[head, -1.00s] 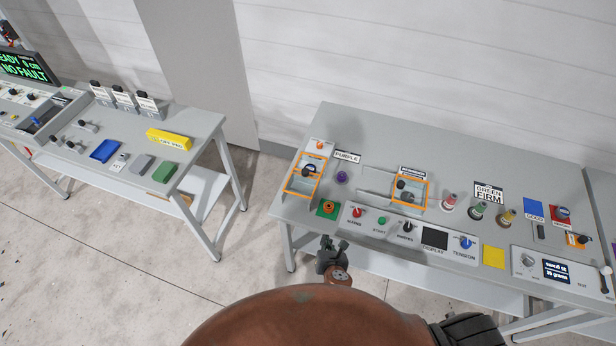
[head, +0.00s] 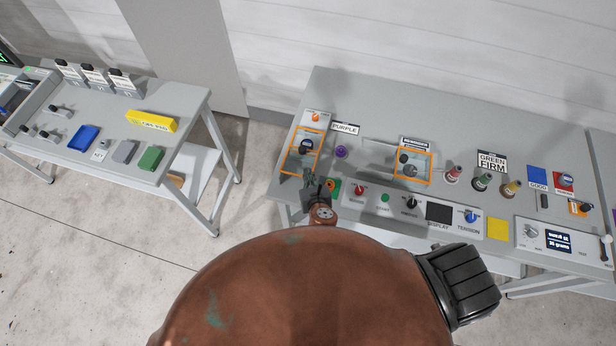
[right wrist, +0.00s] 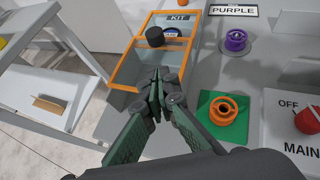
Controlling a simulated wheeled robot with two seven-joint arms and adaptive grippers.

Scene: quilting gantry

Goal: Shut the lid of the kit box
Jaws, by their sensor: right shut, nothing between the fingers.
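The kit box has an orange-framed clear lid (head: 292,152) with a black knob on it, at the left end of the right-hand table. In the right wrist view the orange frame (right wrist: 124,73) fills the upper middle, with a KIT label (right wrist: 180,17) at its far side. I cannot tell how far the lid is raised. My right gripper (head: 312,181) is shut and empty at the near side of the frame. In the right wrist view its fingertips (right wrist: 158,82) overlap the frame's near right part; contact cannot be told. My left gripper is not in view.
A green plate with an orange ring (right wrist: 226,108) lies right of my right gripper, beside a purple knob (right wrist: 236,40). Another orange-framed box (head: 412,182) stands further right. A panel of knobs (head: 372,205) lines the table front. Floor separates the left table (head: 190,112).

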